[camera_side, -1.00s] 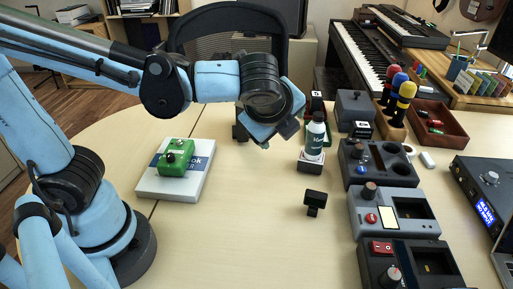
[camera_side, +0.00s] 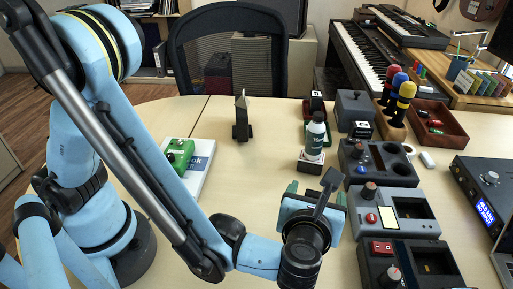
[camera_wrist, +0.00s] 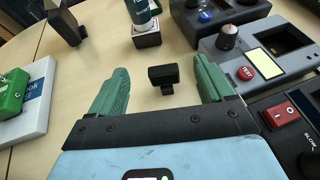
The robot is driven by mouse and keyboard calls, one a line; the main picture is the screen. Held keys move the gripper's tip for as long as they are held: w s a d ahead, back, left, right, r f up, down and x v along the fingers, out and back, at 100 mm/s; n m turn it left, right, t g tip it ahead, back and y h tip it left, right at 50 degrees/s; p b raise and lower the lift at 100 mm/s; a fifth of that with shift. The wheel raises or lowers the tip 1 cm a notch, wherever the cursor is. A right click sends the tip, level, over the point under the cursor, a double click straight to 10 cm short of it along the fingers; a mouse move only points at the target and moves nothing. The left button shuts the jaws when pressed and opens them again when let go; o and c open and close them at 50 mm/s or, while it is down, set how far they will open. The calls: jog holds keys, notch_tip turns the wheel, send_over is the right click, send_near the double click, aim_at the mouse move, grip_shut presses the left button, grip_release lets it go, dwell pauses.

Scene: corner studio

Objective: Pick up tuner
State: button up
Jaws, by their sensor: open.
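The tuner (camera_wrist: 163,76), a small black clip-on piece with a flat head and short foot, is on the table in the wrist view. In the wrist view the tuner shows between the two fingertips, with clear gaps on both sides. The fingers do not touch it, and nothing is held. I cannot tell the exact height of the fingertips.
A green-labelled bottle (camera_side: 315,132) stands on a small box behind. Grey devices (camera_side: 394,212) line the right side, close to the right finger. A dark upright stand (camera_side: 242,120) is at the back, and a green pedal (camera_side: 180,153) rests on a white box (camera_side: 201,167) at left.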

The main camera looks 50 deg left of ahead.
aim_at(317, 191)
notch_tip(317, 191, down, 3)
jog(key=shift+w+f, duration=0.1)
jog(key=x, duration=0.7)
jog(key=shift+w+a+f, duration=0.1)
jog(key=shift+w+a, duration=0.05)
jog(key=c, duration=1)
jog(key=shift+c, duration=0.2)
